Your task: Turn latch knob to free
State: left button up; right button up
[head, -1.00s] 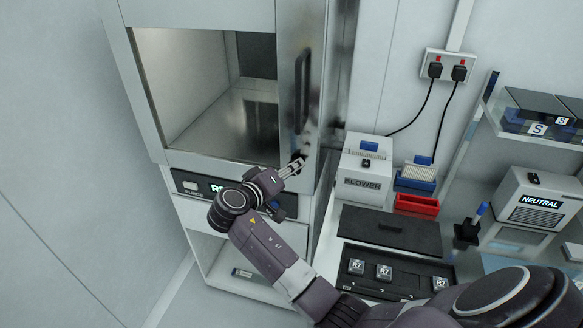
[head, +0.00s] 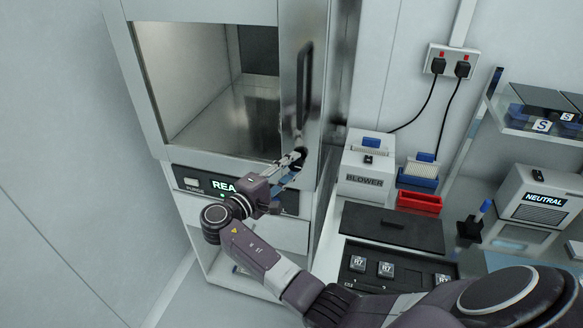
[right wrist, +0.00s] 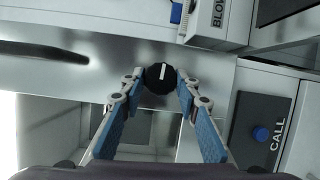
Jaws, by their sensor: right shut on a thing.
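The latch knob (right wrist: 161,76) is round and black with a white pointer line, set on the metal door front of the handler. In the right wrist view its line stands close to upright in the picture. In the head view the knob (head: 299,154) is a dark spot below the door handle, partly hidden by the fingers. My right gripper (right wrist: 157,81) has one fingertip at each side of the knob and is shut on it. It also shows in the head view (head: 292,161), reaching up from below. My left gripper is not in view.
The long dark door handle (head: 304,85) is above the knob. The chamber (head: 190,60) at the left is open and looks empty. A lit display (head: 224,185) sits below it, partly behind my wrist. A blower box (head: 366,178) and a black tray (head: 395,262) are at the right.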

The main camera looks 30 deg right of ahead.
jog(key=shift+f+n, duration=0.1)
jog(key=shift+n, duration=0.3)
jog(key=o, duration=1.2)
jog(key=shift+c, duration=0.2)
jog(key=v, duration=1.2)
jog(key=shift+f, duration=0.2)
jog(key=shift+f, duration=0.1)
